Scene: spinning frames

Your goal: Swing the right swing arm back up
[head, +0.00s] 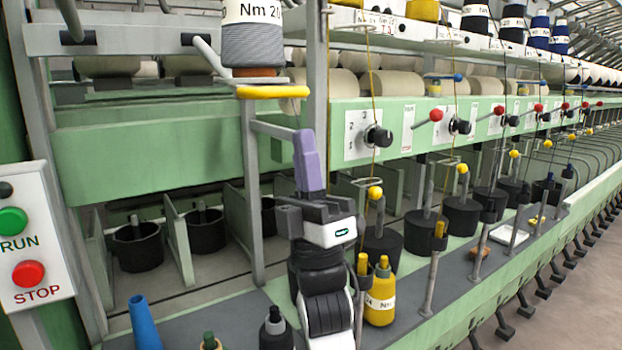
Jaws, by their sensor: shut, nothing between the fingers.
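A grey swing arm (207,57) runs from the upper left rail down and right towards a yellow bar (272,92). Their joint is partly hidden by a large grey yarn cone (252,42) marked Nm 20. Another grey arm (70,18) further left slants up out of the frame. My gripper (305,136) points up below the yellow bar, with its purple fingers together and empty. The fingertips are apart from the yellow bar in the picture. A grey bar from the post passes close to the fingers; I cannot tell whether they touch.
A grey post (251,200) stands just left of my gripper. A green panel (160,160) lies behind. A control box with RUN and STOP buttons (30,240) is at the left.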

